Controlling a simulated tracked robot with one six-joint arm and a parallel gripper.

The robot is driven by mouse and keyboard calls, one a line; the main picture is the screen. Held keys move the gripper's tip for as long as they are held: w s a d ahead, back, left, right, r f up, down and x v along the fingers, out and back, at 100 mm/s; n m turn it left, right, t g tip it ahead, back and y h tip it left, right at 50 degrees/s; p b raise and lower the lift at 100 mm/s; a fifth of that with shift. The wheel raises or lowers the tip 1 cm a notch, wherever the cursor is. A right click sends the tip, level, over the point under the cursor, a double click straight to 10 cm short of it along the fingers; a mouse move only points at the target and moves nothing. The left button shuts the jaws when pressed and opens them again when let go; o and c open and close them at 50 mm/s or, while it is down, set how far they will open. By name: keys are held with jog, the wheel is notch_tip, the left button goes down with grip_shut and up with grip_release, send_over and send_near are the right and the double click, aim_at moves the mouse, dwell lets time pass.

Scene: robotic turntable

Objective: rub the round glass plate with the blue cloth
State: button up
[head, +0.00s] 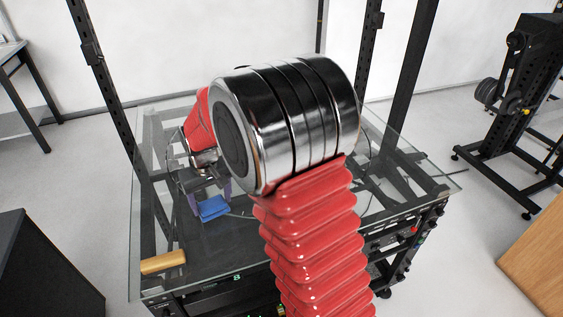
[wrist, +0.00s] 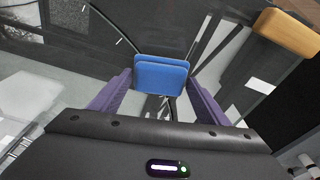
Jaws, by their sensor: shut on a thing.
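The blue cloth (head: 213,208) looks like a small folded pad, below my gripper (head: 209,198) on the left side of the glass top. In the wrist view the cloth (wrist: 161,74) sits between the tips of the two purple fingers of my gripper (wrist: 159,80), which is shut on it. The glass plate (head: 150,225) is clear and lies on a black frame. Its visible edges look straight and its corners square, rather than round. I cannot tell whether the cloth touches the glass. My arm hides the middle of the plate.
A tan wooden block (head: 163,262) lies at the plate's front left corner; it also shows in the wrist view (wrist: 287,34). Black uprights (head: 105,85) rise behind the plate. A dark box (head: 45,270) stands at the left. The glass between block and cloth looks clear.

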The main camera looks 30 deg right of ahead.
jog(key=s+d+r+m, duration=0.1)
jog(key=d+r, duration=0.2)
jog(key=d, duration=0.8)
jog(key=s+d+r+m, duration=0.1)
jog(key=d+r+m, duration=0.1)
jog(key=d, duration=0.9)
jog(key=shift+s+d+r, duration=0.2)
jog(key=shift+d+r, duration=0.1)
jog(key=shift+r, duration=0.15)
